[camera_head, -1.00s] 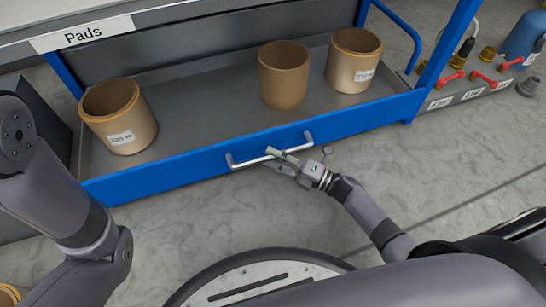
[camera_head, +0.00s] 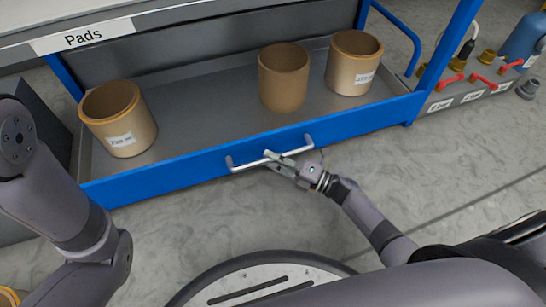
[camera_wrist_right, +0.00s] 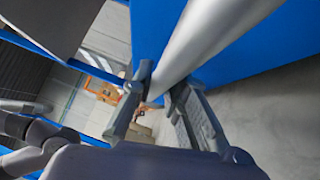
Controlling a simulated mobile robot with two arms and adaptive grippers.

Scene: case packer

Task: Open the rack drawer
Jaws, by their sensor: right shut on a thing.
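The rack drawer (camera_head: 150,182) is a wide grey tray with a blue front, seen from above in the head view. Its silver bar handle (camera_head: 246,163) runs across the blue front. My right gripper (camera_head: 275,157) is shut on the handle near its middle. In the right wrist view the thick silver bar (camera_wrist_right: 200,42) passes between the fingers of my right gripper (camera_wrist_right: 158,88), with the blue front behind it. My left arm shows at the left of the head view, but its gripper is out of view.
Three tan pots stand in the tray: one at left (camera_head: 120,125), one at centre (camera_head: 284,78), one at right (camera_head: 354,65). A "Pads" label (camera_head: 84,37) is on the shelf above. Red-handled valves (camera_head: 482,78) are at far right. Grey floor before the drawer is clear.

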